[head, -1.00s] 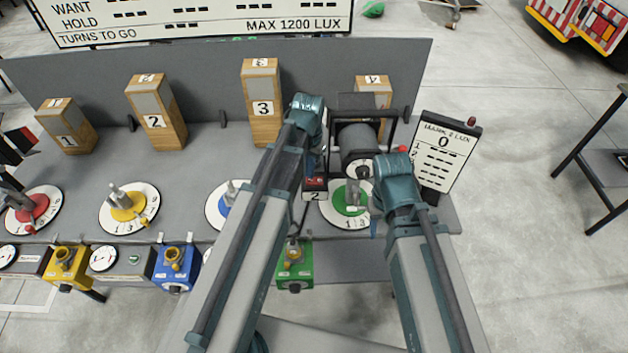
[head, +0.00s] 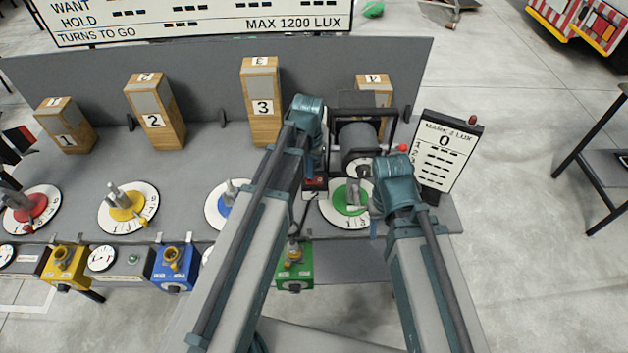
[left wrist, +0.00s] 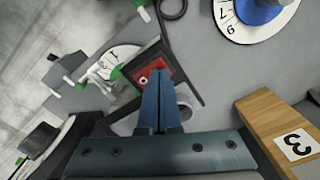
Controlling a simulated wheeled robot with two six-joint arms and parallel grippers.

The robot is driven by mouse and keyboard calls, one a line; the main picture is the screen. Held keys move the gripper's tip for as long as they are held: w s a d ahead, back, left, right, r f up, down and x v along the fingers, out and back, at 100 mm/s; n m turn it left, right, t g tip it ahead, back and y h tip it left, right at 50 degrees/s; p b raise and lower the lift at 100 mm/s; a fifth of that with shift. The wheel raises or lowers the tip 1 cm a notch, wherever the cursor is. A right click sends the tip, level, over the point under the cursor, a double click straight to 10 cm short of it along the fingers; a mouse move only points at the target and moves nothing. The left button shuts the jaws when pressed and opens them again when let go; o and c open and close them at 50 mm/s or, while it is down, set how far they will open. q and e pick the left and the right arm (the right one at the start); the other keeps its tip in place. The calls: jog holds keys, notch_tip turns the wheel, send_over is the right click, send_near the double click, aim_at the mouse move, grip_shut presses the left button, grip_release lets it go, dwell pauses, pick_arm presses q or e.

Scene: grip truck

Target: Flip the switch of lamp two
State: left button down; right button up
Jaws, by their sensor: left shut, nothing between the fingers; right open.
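A small dark box with a red face (head: 316,184) stands beside the green dial (head: 341,206); its number plate is mostly unreadable now but read 2 earlier. In the left wrist view the red face (left wrist: 146,77), with a small light-coloured part on it, lies in a dark frame. My left gripper (head: 314,168) reaches down over the box, its tips largely hidden by my arm. In the left wrist view its blue fingers (left wrist: 163,80) are shut and empty, close beside the red face; contact cannot be told. My right gripper (head: 378,196) is right of the green dial, its fingers mostly hidden.
A grey cylindrical lamp (head: 357,137) in a black frame stands behind the dial. Wooden blocks, including block 3 (head: 264,105), stand along the back panel. A lux sign (head: 446,150) reading 0 stands at right. A green box (head: 295,268) hangs at the table's front edge.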

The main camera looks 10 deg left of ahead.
pick_arm(q)
jog(key=shift+f+b, duration=0.4)
jog(key=shift+f, duration=0.05)
dwell(0.3)
notch_tip(320, 180, up, 7)
jog(key=p, duration=0.7)
jog(key=shift+d+f, duration=0.1)
jog(key=shift+f, duration=0.05)
jog(key=s+d+f+m+y+b, duration=0.1)
jog(key=s+d+f+b, duration=0.9)
jog(key=s+f+b, duration=0.4)
jog(key=shift+s+d+f+b, duration=0.15)
jog(key=shift+f+b, duration=0.05)
jog(key=shift+b, duration=0.2)
